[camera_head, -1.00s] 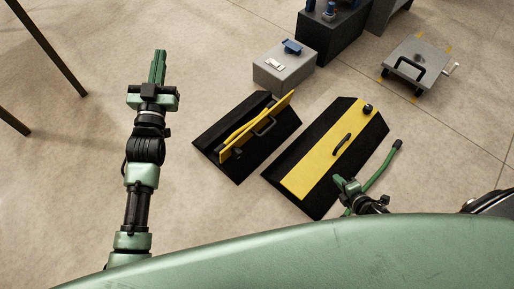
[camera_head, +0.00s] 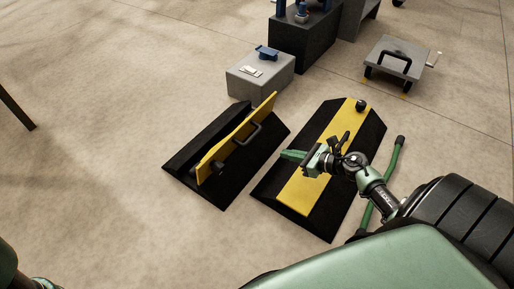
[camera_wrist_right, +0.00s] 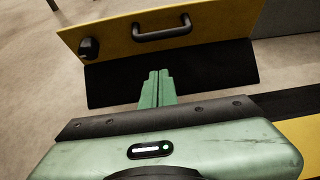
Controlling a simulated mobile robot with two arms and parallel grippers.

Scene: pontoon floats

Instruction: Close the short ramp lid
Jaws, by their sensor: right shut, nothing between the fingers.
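The short ramp (camera_head: 190,152) is black and lies on the floor left of the long ramp. Its yellow lid (camera_head: 236,140) stands raised, with a black handle (camera_head: 247,134) and a dark knob on the face toward me. The right wrist view shows this lid (camera_wrist_right: 215,30) upright beyond my fingers, with the handle (camera_wrist_right: 162,32) and knob (camera_wrist_right: 88,48). My right gripper (camera_head: 291,155) is over the long ramp, pointing left toward the short one. Its fingers (camera_wrist_right: 157,88) are together and empty, with the lid apart from them. My left gripper is out of view.
The long ramp (camera_head: 345,185) has a flat yellow lid (camera_head: 300,197) and a dark knob (camera_head: 361,105). A green hose-like bar (camera_head: 392,165) lies right of it.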

